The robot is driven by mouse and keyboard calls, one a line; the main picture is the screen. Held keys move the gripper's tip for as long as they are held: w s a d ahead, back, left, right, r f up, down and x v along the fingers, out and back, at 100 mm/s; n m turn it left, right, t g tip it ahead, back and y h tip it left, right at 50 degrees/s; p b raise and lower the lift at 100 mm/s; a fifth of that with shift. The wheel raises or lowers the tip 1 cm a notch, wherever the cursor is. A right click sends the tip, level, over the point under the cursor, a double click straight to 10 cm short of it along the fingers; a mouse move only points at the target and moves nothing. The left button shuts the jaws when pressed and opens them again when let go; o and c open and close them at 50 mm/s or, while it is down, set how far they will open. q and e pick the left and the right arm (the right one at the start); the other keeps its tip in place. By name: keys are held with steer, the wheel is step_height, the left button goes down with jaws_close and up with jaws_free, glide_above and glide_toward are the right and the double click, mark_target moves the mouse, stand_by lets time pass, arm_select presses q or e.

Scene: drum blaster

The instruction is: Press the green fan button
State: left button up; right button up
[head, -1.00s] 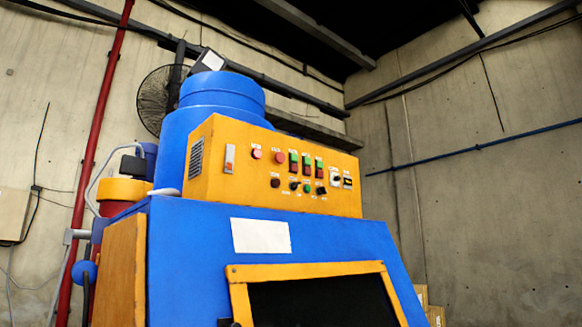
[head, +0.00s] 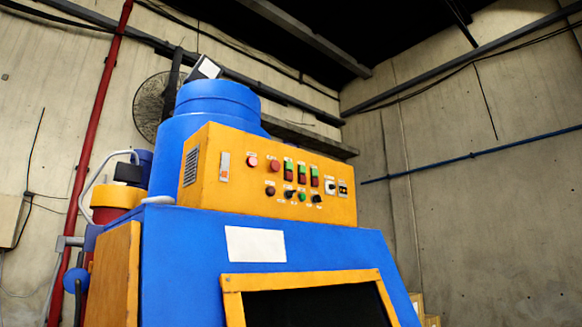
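The yellow control box (head: 228,190) sits on top of the blue blaster machine (head: 180,250), in the middle of the head view. Its front carries several buttons and switches. Three green-over-red switches stand in the upper row: left (head: 289,172), middle (head: 301,173) and right (head: 314,176). A small round green button (head: 302,197) is in the lower row, between dark knobs. The labels are too small to read, so I cannot tell which one is the fan button. Neither of my grippers is in view.
A blue cylinder (head: 215,105) rises behind the box, with a wall fan (head: 152,100) farther back. A red pipe (head: 95,150) runs up the left wall. A dark, yellow-framed window (head: 315,305) is below the box. Cardboard boxes (head: 425,308) stand at lower right.

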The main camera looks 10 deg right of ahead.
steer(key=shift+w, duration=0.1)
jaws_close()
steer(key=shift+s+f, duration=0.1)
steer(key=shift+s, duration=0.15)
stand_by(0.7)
